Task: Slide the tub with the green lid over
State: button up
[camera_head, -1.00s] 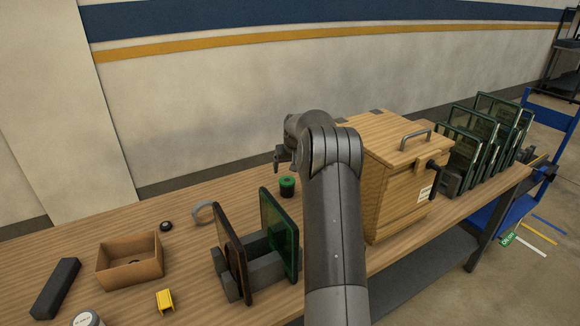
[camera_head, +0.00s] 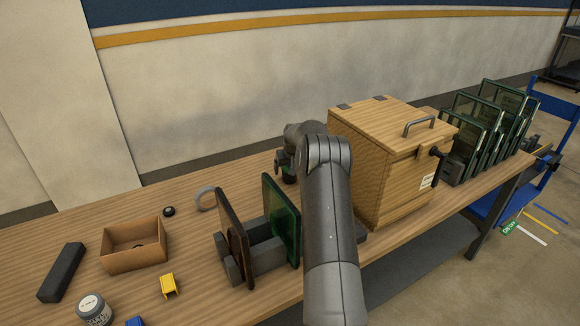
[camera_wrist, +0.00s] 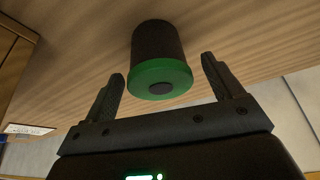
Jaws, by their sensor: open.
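The tub (camera_wrist: 156,42) is dark and round with a green lid (camera_wrist: 160,76). In the wrist view it stands on the wooden bench, its lid facing my gripper (camera_wrist: 163,68). My gripper is open, with one finger to each side of the lid and visible gaps between. The tub's body reaches past the fingertips. In the head view my gripper (camera_head: 286,166) is low over the bench, left of the wooden box, and mostly hides the tub.
A wooden box (camera_head: 395,165) with a handle stands close on the right. A green-edged panel (camera_head: 283,220) and a brown panel (camera_head: 232,240) stand in a grey holder in front. A grey ring (camera_head: 205,199) and a cardboard box (camera_head: 134,244) lie left.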

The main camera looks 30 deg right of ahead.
jog(key=c, duration=1.2)
jog(key=shift+a, duration=10.05)
jog(key=o, duration=1.2)
jog(key=d+v, duration=0.1)
jog(key=v, duration=0.9)
jog(key=shift+a+r, duration=0.4)
jog(key=shift+a, duration=0.05)
jog(key=shift+s, duration=0.15)
